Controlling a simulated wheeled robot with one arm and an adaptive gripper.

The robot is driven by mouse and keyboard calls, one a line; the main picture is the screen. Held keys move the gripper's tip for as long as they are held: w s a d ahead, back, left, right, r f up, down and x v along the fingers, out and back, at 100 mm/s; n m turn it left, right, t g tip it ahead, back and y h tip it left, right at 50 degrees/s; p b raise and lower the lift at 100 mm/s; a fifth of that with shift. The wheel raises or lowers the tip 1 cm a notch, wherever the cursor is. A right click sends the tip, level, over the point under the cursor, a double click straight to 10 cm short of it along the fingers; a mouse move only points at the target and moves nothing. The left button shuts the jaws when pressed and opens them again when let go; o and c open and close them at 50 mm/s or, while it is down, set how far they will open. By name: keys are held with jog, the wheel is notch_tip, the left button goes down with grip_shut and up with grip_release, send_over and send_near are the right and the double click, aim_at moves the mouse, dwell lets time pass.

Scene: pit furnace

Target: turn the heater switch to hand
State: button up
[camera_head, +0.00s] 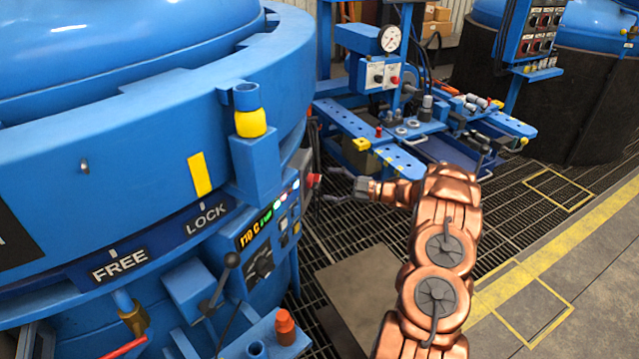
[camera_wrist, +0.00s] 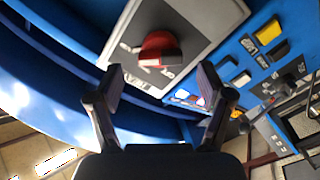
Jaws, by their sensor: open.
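My gripper (camera_head: 331,185) is open and empty beside the blue furnace's control panel (camera_head: 268,235). In the wrist view its two dark fingers (camera_wrist: 160,92) stand apart. A red rotary knob (camera_wrist: 159,48) on a grey plate (camera_wrist: 200,25) lies just beyond the fingertips, with no visible contact. The knob also shows in the head view (camera_head: 313,180), left of the gripper. Further along the panel are a yellow button (camera_wrist: 268,32), a white button (camera_wrist: 240,79) and a black knob (camera_wrist: 290,90). The small labels are too blurred to tell which control is the heater switch.
The furnace wall (camera_head: 110,150), with FREE and LOCK marks, fills the left. A blue bench (camera_head: 370,140) with a gauge (camera_head: 390,38) and loose parts stands behind the gripper. Dark grating covers the floor below. A yellow-lined walkway (camera_head: 570,270) lies clear at right.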

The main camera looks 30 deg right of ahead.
jog(key=v, duration=0.7)
jog(key=shift+d, duration=0.15)
dwell(0.3)
jog(key=w+d+r+m+t+h, duration=0.15)
jog(key=w+r+m+h, duration=0.25)
jog(key=w+r+h, duration=0.7)
notch_tip(320, 180, up, 6)
jog(key=w+a+m+g+h, duration=0.1)
jog(key=w+a+m+h, duration=0.15)
jog(key=m, duration=0.35)
jog(key=s+a+f+m+g+y, duration=0.15)
jog(key=s+a+g, duration=0.45)
jog(key=s+a, duration=0.9)
jog(key=s+a+f+m+g+h, duration=0.2)
jog(key=s+a+g, duration=0.5)
jog(key=s, duration=1.3)
jog(key=s+a+f+m+g+y, duration=0.2)
jog(key=s+a+m+g, duration=0.15)
jog(key=s+a, duration=1.2)
notch_tip(320, 180, up, 20)
jog(key=s+d+p, duration=0.2)
jog(key=p, duration=1.7)
jog(key=shift+s+r+n+t, duration=0.2)
jog(key=shift+r+n+t, duration=0.05)
jog(key=shift+n+t, duration=0.15)
